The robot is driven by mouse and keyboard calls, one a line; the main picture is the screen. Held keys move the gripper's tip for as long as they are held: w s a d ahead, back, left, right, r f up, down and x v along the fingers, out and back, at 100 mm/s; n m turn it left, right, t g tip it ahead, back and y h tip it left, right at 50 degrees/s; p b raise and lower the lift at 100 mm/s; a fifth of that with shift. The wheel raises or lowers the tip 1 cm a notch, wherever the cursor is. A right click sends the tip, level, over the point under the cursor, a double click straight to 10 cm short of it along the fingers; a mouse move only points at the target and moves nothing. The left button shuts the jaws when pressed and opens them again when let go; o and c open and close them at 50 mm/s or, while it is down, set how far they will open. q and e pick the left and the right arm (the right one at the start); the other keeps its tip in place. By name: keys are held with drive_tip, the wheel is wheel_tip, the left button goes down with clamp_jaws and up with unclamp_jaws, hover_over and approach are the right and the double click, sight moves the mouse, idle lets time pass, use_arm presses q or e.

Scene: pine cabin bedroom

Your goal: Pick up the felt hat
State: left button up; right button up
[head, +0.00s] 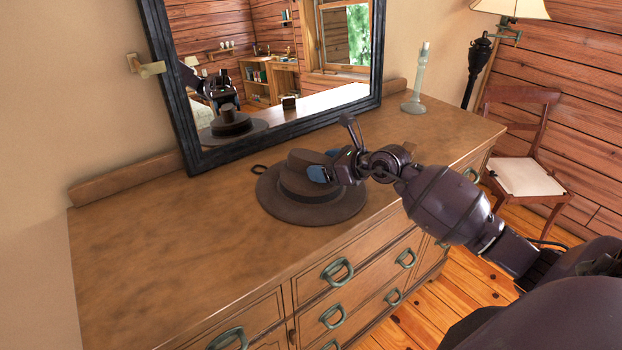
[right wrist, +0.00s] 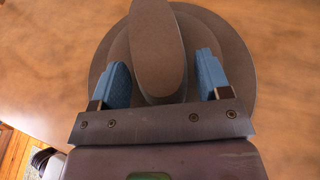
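The brown felt hat (head: 310,205) lies brim down on the dresser top, in front of the mirror. My right gripper (head: 325,172) comes in from the right and is at the hat's crown. In the right wrist view the hat (right wrist: 157,50) fills the upper middle. There the blue fingers of my right gripper (right wrist: 163,82) are spread wide, one on each side of the crown, with visible gaps beside its top. I cannot tell how close the fingertips are to the brim. My left gripper is not in view.
The wooden dresser (head: 170,260) has clear room to the left of the hat. A dark-framed mirror (head: 180,100) leans behind it. A pale green candlestick (head: 417,85) stands at the dresser's far right. A chair (head: 525,170) and lamp (head: 478,65) are beyond.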

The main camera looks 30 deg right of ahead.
drive_tip(key=c, duration=0.7)
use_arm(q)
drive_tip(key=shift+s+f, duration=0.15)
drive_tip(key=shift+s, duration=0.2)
use_arm(e)
drive_tip(key=c, duration=0.3)
drive_tip(key=shift+r, duration=0.1)
